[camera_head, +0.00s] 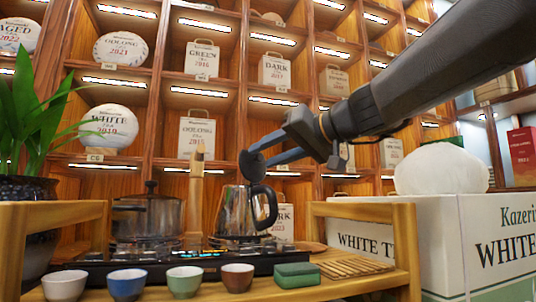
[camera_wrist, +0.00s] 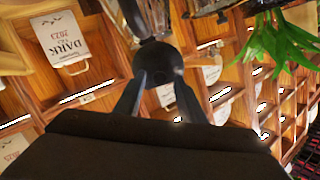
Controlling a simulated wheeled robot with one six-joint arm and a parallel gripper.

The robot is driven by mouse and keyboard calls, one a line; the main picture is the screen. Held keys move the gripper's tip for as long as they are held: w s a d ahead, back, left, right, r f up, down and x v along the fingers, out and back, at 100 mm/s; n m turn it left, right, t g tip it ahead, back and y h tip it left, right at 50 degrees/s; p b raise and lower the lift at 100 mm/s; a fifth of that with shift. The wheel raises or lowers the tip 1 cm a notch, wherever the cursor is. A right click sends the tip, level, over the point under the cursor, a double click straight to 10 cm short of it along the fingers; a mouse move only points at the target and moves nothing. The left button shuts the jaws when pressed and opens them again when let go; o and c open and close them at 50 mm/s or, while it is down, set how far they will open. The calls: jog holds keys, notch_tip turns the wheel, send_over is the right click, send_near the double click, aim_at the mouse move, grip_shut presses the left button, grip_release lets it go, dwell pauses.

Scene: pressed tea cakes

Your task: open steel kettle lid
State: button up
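The steel kettle (camera_head: 232,212) stands upright on the black stove, its black handle (camera_head: 270,208) facing right. No lid shows on its top. My gripper (camera_head: 262,153) is up and to the right of the kettle, apart from it. Its two blue-grey fingers are shut on a dark round disc, which looks like the kettle lid (camera_head: 249,166). The lid is tilted steeply, above the kettle's top. In the wrist view the lid (camera_wrist: 158,60) sits between the fingertips (camera_wrist: 160,82). Part of the kettle shows behind it, at the top edge.
A steel pot (camera_head: 148,216) stands on the stove (camera_head: 150,270) to the left, with a wooden utensil holder (camera_head: 194,205) between. Several cups, a green box (camera_head: 297,275) and a slatted mat (camera_head: 350,267) line the front. A white carton (camera_head: 470,225) is at the right, a plant (camera_head: 35,120) at the left.

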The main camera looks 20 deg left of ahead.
jog(key=p+v, duration=0.1)
jog(key=v, duration=0.6)
jog(key=shift+d, duration=0.25)
jog(key=shift+r, duration=0.15)
